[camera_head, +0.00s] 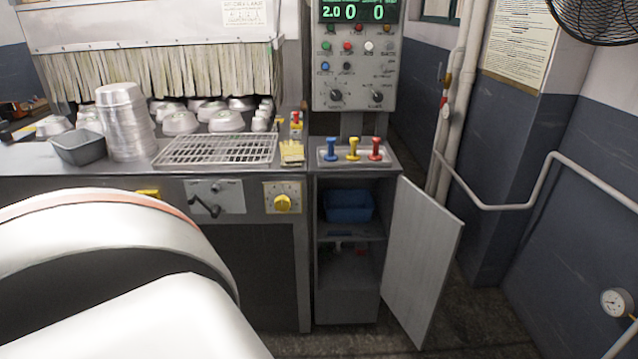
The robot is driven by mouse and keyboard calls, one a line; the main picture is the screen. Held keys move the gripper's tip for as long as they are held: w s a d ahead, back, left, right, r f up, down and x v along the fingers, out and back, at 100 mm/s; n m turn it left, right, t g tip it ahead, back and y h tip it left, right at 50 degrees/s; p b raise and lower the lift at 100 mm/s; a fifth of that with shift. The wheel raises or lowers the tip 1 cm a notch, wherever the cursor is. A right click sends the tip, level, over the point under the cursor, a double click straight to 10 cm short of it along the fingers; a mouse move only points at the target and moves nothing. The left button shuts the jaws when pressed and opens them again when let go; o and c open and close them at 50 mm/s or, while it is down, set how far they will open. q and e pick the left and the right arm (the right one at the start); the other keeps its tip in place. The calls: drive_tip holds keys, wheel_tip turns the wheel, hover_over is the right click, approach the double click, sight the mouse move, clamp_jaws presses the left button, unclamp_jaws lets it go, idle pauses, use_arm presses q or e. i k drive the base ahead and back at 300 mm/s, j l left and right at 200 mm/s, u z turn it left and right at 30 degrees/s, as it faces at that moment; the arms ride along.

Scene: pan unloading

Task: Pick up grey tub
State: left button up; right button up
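A grey tub (79,148) sits on the counter at the left, upright. It is open at the top and looks empty. It stands just left of a tall stack of metal pans (126,122), close to it. My large white arm link fills the lower left of the head view, below and in front of the counter. Neither of my grippers is in view, so I cannot see what they hold.
A wire rack (218,149) lies right of the pan stack, with a yellow cloth or gloves (291,153) beside it. Several metal pans stand behind. Coloured-handled stamps (353,149) stand in a tray. A cabinet door (422,262) hangs open, with a blue bin (348,205) inside.

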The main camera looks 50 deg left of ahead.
sight(81, 146)
drive_tip(key=u, duration=2.95)
drive_tip(key=z, duration=0.7)
drive_tip(key=i+j+z, duration=0.2)
drive_tip(key=j+z, duration=0.25)
drive_tip(key=i+j+z, duration=0.15)
drive_tip(key=j+z, duration=0.15)
drive_tip(key=z, duration=0.2)
drive_tip(key=i+j+z, duration=0.1)
drive_tip(key=j+z, duration=0.3)
drive_tip(key=j, duration=0.55)
drive_tip(key=j+z, duration=0.2)
drive_tip(key=j, duration=0.75)
